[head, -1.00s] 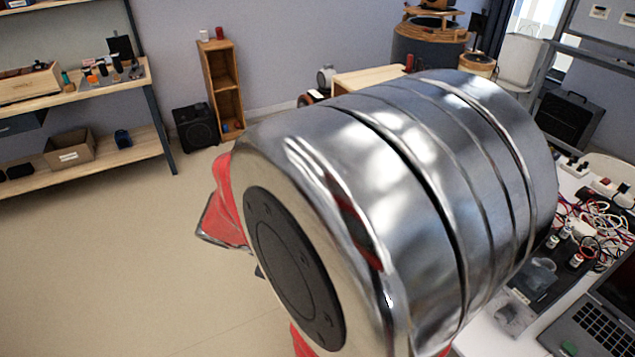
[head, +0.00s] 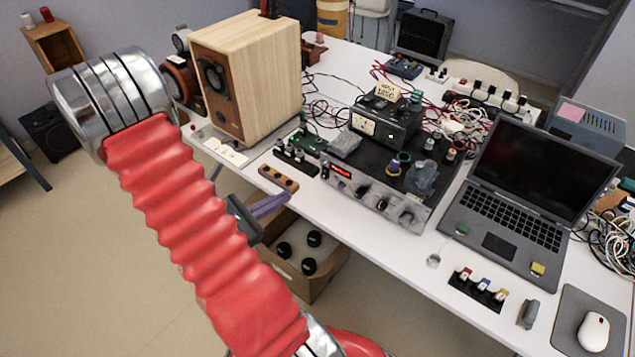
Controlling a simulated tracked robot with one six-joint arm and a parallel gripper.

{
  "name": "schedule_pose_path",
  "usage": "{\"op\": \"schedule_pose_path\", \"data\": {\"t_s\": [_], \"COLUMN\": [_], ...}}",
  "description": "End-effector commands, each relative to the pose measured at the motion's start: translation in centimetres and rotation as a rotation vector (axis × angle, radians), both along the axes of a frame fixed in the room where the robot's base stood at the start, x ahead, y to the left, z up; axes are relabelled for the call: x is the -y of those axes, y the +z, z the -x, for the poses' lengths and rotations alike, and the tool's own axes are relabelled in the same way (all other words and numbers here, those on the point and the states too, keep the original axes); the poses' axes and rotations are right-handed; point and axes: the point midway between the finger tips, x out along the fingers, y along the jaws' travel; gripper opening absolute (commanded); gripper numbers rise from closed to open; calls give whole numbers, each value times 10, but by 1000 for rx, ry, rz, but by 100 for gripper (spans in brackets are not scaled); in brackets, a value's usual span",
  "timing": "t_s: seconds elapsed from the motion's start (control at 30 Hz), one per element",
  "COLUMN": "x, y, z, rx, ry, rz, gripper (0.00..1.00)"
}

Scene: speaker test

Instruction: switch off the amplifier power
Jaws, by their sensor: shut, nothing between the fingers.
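The amplifier (head: 408,214) is a dark, wide box on the white table, with a silver front panel, a lit red display (head: 341,171) and several knobs. Its power switch is too small to make out. My gripper (head: 284,199) shows partly beyond my red arm sleeve, as a dark grey body with narrow purple fingers. The fingers are shut and empty. They point right, near the table's front edge, left of the amplifier and apart from it. My arm hides the rest of the gripper.
A wooden speaker (head: 262,75) stands at the back left of the table. A wooden block with holes (head: 278,178) lies at the front edge. A laptop (head: 520,185) stands right of the amplifier. Below the table is a box (head: 322,278) with dark round items. Cables clutter the back.

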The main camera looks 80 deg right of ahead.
Motion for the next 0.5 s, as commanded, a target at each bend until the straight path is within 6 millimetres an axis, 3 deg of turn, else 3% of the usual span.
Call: {"op": "schedule_pose_path", "data": {"t_s": [0.3,0.5], "x": [24,27], "y": [-51,-61], "z": [8,9], "rx": [-171,-195], "ry": [136,164], "rz": [-35,-42], "gripper": [0,0]}}
